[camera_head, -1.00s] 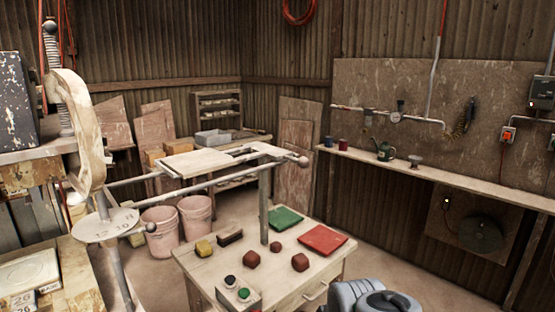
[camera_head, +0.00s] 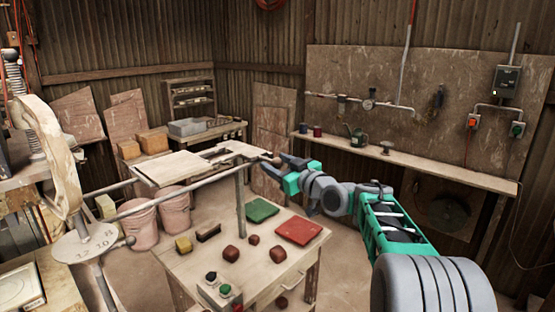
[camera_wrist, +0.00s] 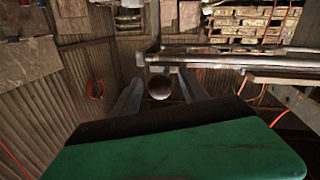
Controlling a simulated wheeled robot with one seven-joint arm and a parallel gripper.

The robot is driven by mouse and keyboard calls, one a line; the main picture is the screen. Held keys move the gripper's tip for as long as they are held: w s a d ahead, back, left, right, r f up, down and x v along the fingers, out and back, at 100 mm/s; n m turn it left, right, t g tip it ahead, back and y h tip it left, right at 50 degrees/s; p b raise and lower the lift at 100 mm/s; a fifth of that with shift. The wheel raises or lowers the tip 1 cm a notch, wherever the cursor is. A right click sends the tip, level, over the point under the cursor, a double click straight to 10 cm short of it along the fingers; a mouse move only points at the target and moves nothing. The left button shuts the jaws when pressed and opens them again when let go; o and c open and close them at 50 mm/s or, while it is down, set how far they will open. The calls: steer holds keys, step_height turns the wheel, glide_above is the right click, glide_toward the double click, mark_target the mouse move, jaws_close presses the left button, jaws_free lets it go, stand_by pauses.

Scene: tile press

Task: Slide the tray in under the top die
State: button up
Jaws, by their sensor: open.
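The tray (camera_head: 180,168) is a pale flat slab lying on two metal rails in the head view. It sits out to the right of the press. A round knob (camera_wrist: 160,88) stands at its near end in the wrist view. My gripper (camera_head: 275,164) is at the right end of the rails in the head view. In the wrist view its two fingers (camera_wrist: 160,92) are spread, one on each side of the knob. I cannot tell whether they touch it. The top die cannot be made out; the press is cut off at the left edge.
A curved wooden wheel (camera_head: 55,155) and a numbered disc (camera_head: 85,243) stand at the left. A low table (camera_head: 205,262) below the rails holds coloured blocks, a green tile (camera_head: 262,210), a red tile (camera_head: 298,230) and a button box (camera_head: 218,287). Pink buckets (camera_head: 140,222) stand behind.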

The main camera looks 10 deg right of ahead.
steer(key=shift+c, duration=0.3)
jaws_close()
stand_by(0.3)
stand_by(0.8)
